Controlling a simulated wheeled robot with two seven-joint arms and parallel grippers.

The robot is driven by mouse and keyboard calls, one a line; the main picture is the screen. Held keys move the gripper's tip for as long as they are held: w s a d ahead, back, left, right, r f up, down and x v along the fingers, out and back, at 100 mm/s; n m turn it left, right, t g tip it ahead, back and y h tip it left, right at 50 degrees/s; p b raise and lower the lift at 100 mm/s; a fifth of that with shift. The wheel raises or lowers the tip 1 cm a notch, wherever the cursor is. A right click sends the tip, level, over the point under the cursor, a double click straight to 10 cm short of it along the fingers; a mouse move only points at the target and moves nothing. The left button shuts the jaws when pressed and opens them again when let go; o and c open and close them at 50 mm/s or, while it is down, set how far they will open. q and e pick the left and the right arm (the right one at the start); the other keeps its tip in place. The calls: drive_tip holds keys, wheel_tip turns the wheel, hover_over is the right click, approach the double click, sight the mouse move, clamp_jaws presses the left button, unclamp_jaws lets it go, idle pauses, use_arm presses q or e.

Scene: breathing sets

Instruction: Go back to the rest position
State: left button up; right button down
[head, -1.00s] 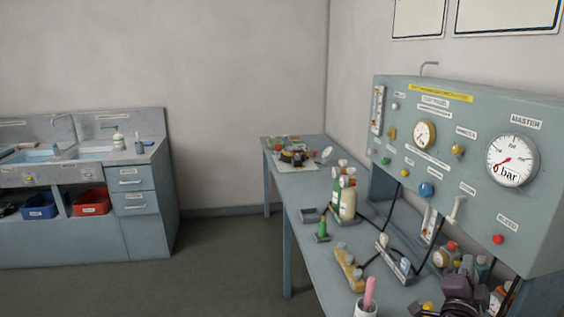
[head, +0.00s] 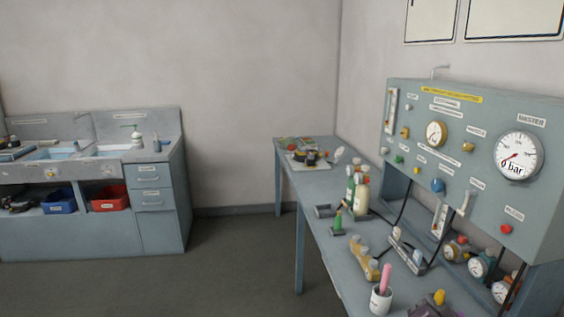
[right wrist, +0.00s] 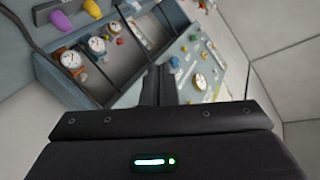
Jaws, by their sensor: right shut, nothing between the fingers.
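My right gripper (right wrist: 166,80) shows in the right wrist view as dark fingers close together, shut with nothing between them. Beyond them is the grey-green test panel (right wrist: 205,75), which looks strongly tilted in that view. The fingers look clear of the panel, but the exact gap cannot be told. In the head view the panel (head: 470,120) stands on the bench at the right, its master gauge (head: 517,155) reading 0 bar. I cannot make out my right gripper clearly in the head view. My left gripper is in neither view now.
A sink unit (head: 158,212) stands left; the floor (head: 235,250) between is clear.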

drive_tip(key=s+a+f+n+g+y, duration=0.3)
drive_tip(key=s+a+f+n+g, duration=0.2)
drive_tip(key=s+a+n, duration=0.45)
drive_tip(key=s+a+f+n+g+y, duration=0.35)
drive_tip(key=s+a+f+g, duration=0.3)
drive_tip(key=s, duration=0.55)
drive_tip(key=s+f+b, duration=0.2)
drive_tip(key=s+f, duration=0.1)
drive_tip(key=f, duration=3)
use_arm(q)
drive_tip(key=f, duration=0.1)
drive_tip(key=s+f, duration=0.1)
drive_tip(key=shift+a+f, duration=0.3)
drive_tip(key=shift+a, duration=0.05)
use_arm(e)
drive_tip(key=s+d+f+n+g, duration=0.1)
drive_tip(key=s+d+f, duration=0.2)
drive_tip(key=s+f, duration=1.4)
drive_tip(key=shift+s+d+g+h, duration=0.15)
drive_tip(key=shift+s+g+h, duration=0.2)
drive_tip(key=shift+s, duration=0.45)
